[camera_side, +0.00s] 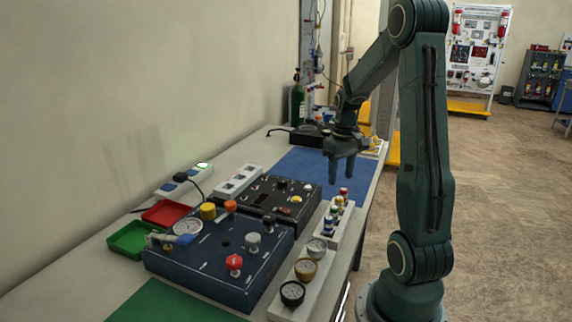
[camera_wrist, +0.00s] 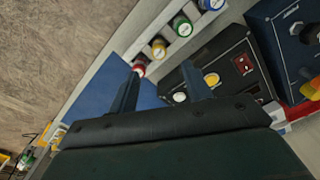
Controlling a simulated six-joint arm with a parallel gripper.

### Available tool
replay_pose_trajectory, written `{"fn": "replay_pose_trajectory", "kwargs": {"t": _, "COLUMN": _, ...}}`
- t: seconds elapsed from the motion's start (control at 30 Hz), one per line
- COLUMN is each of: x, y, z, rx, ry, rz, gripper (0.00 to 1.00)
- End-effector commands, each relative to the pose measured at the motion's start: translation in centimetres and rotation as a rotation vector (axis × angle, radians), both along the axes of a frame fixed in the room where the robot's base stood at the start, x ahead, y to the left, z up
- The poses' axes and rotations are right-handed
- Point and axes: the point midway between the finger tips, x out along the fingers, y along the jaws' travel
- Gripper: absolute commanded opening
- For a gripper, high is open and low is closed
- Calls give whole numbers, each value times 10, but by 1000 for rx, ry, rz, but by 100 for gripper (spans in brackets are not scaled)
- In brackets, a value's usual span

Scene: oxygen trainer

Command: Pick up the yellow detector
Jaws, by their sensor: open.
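The yellow detector (camera_wrist: 158,47) stands in a white rack (camera_wrist: 142,40) between a red detector (camera_wrist: 140,67) and a green one (camera_wrist: 183,27). In the side view it is small and partly hidden among its neighbours. My gripper (camera_side: 340,180) points down, open and empty, above and beyond the far end of the rack, where the red-topped detector (camera_side: 343,191) stands. In the wrist view my two fingers (camera_wrist: 160,74) show apart, with the red and yellow detectors ahead of them. Nothing is between the fingers.
A blue mat (camera_side: 305,172) lies behind the rack. A black box (camera_side: 272,197) with a yellow button and a dark blue panel (camera_side: 220,252) with knobs stand left of the rack. A gauge holder (camera_side: 304,276) is nearer the camera. Red (camera_side: 167,213) and green (camera_side: 127,240) trays lie left.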

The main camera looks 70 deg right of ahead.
Motion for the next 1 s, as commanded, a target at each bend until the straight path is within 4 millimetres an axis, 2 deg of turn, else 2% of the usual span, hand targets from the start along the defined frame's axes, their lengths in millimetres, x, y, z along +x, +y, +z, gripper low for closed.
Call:
{"fn": "replay_pose_trajectory", "kwargs": {"t": 0.1, "x": 0, "y": 1, "z": -20, "rx": 4, "ry": 2, "rz": 0, "gripper": 49}}
{"fn": "replay_pose_trajectory", "kwargs": {"t": 0.3, "x": 0, "y": 0, "z": -44, "rx": 2, "ry": 2, "rz": 0, "gripper": 49}}
{"fn": "replay_pose_trajectory", "kwargs": {"t": 0.77, "x": -1, "y": 0, "z": -57, "rx": 2, "ry": 1, "rz": 0, "gripper": 49}}
{"fn": "replay_pose_trajectory", "kwargs": {"t": 1.0, "x": -2, "y": 0, "z": -82, "rx": 4, "ry": 2, "rz": 0, "gripper": 49}}
